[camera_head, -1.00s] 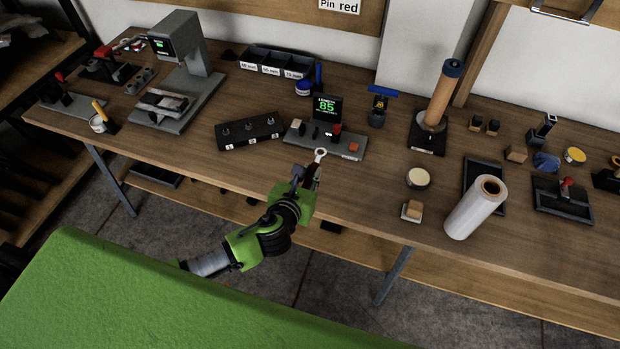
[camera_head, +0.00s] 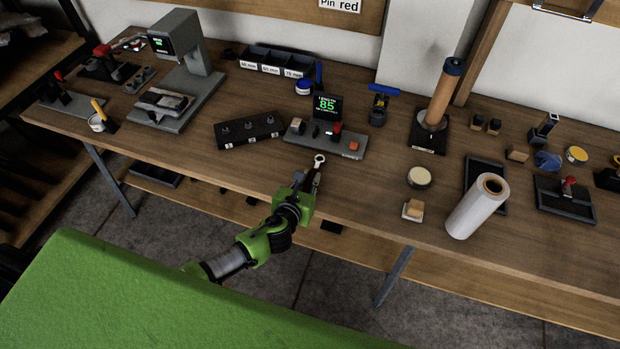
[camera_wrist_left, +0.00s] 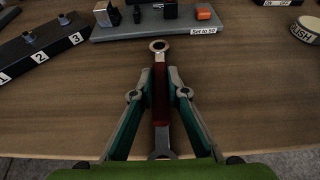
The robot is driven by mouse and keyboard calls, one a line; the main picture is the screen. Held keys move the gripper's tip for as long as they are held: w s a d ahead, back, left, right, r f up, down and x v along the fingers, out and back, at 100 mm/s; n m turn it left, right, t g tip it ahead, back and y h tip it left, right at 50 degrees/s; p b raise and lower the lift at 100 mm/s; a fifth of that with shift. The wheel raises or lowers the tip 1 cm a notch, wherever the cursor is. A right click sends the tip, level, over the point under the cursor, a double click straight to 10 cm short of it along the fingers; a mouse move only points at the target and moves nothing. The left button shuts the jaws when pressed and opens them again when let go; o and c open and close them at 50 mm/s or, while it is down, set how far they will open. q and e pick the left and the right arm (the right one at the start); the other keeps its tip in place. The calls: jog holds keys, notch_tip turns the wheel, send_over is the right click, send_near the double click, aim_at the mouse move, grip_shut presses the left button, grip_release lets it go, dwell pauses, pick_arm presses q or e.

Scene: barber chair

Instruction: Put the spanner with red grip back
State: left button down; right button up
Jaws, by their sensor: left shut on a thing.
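The spanner with red grip (camera_wrist_left: 161,95) is held between the fingers of my left gripper (camera_wrist_left: 160,92). Its ring end points away from me, toward the bench, and its open end lies close to the palm in the left wrist view. In the head view, my left gripper (camera_head: 308,183) is over the bench's front edge, shut on the spanner, with the ring end (camera_head: 319,160) showing beyond the fingers. The ring end is just in front of the grey device with the green 85 display (camera_head: 327,104). My right gripper is not in view.
A black block with numbered positions (camera_head: 249,131) stands left of the grey device. The wooden bench is bare around the spanner.

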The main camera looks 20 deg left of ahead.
pick_arm(q)
jog(key=c, duration=2)
grip_release()
jog(key=shift+f, duration=0.1)
jog(key=shift+r, duration=0.3)
jog(key=shift+s, duration=0.4)
jog(key=v, duration=1.1)
jog(key=shift+s+r, duration=0.1)
jog(key=shift+a, duration=0.1)
